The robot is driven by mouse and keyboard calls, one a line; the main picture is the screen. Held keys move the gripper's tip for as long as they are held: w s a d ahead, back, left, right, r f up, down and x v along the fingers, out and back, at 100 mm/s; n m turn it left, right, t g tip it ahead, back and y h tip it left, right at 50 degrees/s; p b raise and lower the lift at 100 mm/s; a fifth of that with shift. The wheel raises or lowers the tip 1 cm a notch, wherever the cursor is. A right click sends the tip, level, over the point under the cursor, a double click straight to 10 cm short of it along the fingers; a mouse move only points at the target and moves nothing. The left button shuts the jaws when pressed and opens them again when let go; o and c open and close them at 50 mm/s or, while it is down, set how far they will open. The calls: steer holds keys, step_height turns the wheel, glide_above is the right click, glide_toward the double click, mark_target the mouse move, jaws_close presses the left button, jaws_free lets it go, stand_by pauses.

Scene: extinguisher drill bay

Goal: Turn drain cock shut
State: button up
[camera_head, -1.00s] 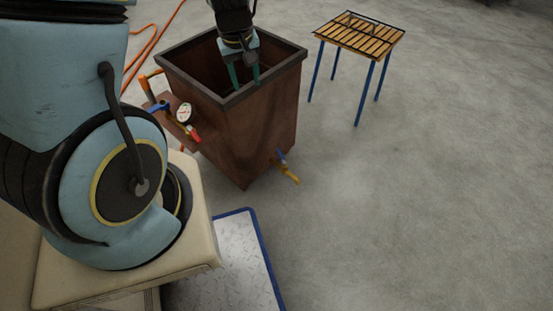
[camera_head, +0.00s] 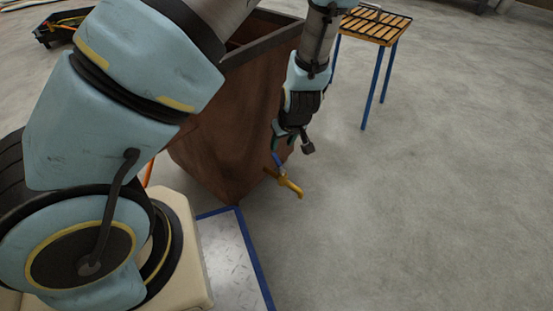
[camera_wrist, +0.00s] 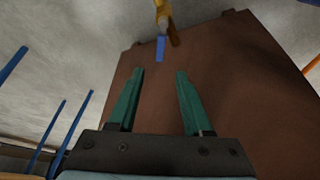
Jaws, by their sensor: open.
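The drain cock (camera_head: 288,183) is a yellow-orange spout low on the side of the brown tank (camera_head: 215,135). Its blue lever (camera_head: 278,160) points up from the body in the head view. My gripper (camera_head: 282,140) is just above the lever, pointing down along the tank wall. In the wrist view my gripper (camera_wrist: 158,80) has two green fingers spread apart with nothing between them. The blue lever (camera_wrist: 160,48) lies just beyond the fingertips, roughly centred between them, with the yellow cock (camera_wrist: 164,18) past it. Whether a finger touches the lever cannot be told.
A slatted wooden table (camera_head: 378,27) on blue legs stands behind to the right. A metal plate with a blue edge (camera_head: 258,265) lies on the floor in front of the tank. The concrete floor to the right is clear. A dark red-black item (camera_head: 65,25) lies at the far left.

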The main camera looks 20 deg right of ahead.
mark_target(276, 158)
steer(key=b+x, duration=0.5)
steer(key=x, duration=0.4)
steer(key=shift+f, duration=0.3)
jaws_close()
stand_by(1.0)
